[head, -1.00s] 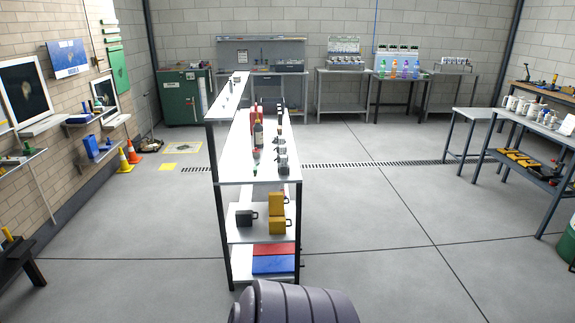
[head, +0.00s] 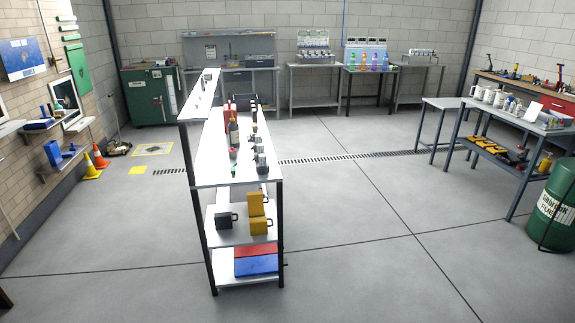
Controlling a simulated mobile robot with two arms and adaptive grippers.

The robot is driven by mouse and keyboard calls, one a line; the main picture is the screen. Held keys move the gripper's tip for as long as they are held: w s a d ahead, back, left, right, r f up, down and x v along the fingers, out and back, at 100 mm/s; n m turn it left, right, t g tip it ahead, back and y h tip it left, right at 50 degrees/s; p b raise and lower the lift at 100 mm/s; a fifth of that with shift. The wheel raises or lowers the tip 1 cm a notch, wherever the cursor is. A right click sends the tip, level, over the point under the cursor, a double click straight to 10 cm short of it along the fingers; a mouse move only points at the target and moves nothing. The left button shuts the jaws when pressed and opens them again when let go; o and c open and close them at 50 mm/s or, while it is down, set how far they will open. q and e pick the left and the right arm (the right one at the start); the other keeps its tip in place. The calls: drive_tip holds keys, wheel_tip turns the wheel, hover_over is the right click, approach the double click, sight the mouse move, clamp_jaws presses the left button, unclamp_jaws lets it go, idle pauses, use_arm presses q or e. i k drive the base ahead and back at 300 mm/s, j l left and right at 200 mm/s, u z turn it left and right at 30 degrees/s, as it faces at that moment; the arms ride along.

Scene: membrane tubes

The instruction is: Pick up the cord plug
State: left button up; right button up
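I cannot make out a cord plug in the head view; the objects on the surfaces are too small to tell. A white-topped shelf bench (head: 225,172) stands in the middle, with a dark bottle (head: 233,132), a red item (head: 227,113) and several small grey items (head: 260,160) on its top. Neither of my grippers shows in this view.
A workbench (head: 493,114) with white mugs stands at the right, beside a green drum (head: 553,205). Tables (head: 316,68) and a green cabinet (head: 151,98) line the back. The floor right of the shelf is clear.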

sight(261, 157)
drive_tip(key=u, duration=0.3)
drive_tip(key=z, duration=4)
drive_tip(key=j+u, duration=0.1)
drive_tip(key=u, duration=0.35)
drive_tip(key=j+u, duration=0.15)
drive_tip(key=u, duration=0.35)
drive_tip(key=j+u, duration=0.1)
drive_tip(key=u, duration=0.35)
drive_tip(key=j+u, duration=0.1)
drive_tip(key=u, duration=0.35)
drive_tip(key=i+j+u, duration=0.1)
drive_tip(key=u, duration=0.85)
drive_tip(key=i+j, duration=0.05)
